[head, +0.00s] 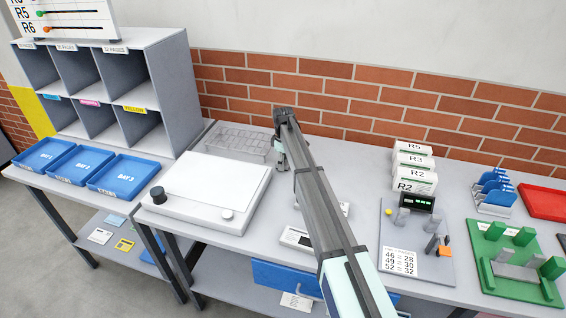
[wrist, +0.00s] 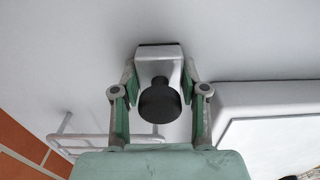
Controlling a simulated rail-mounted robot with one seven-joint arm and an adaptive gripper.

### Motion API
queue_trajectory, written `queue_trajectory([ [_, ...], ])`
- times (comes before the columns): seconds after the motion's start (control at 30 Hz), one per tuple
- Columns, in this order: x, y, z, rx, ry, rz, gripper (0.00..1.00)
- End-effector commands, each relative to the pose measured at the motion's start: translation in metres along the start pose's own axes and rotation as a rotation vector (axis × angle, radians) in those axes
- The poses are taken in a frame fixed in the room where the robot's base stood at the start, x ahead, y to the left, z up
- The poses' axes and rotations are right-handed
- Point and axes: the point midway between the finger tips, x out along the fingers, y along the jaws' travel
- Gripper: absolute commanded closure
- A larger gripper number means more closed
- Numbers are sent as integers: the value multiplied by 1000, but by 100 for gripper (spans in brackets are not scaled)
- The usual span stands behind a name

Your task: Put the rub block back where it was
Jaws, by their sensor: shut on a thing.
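My gripper (head: 281,160) is over the back of the middle table, just right of the wire rack. In the wrist view my gripper (wrist: 159,82) is shut on the rub block (wrist: 159,63), a pale grey block with a round black knob (wrist: 160,100). A finger is at each side of the block. The block lines up with the fingers and its knob faces the camera. I cannot tell whether its underside touches the table. In the head view the block cannot be made out behind my arm.
A wire rack (head: 232,140) stands at the back, left of my gripper. A large white panel (head: 215,185) with a black knob lies in front of it. Stacked white boxes (head: 413,165) and a grey device board (head: 418,255) are to the right. Blue trays (head: 120,175) are far left.

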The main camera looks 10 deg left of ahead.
Motion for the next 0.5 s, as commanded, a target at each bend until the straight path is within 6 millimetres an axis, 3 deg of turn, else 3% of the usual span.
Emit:
queue_trajectory([
  [0.03,2,0,0,0,0,0,100],
  [0.07,2,0,0,0,0,0,53],
  [0.1,2,0,0,0,0,0,39],
  [0.13,2,0,0,0,0,0,32],
  [0.5,-1,0,0,0,0,0,32],
])
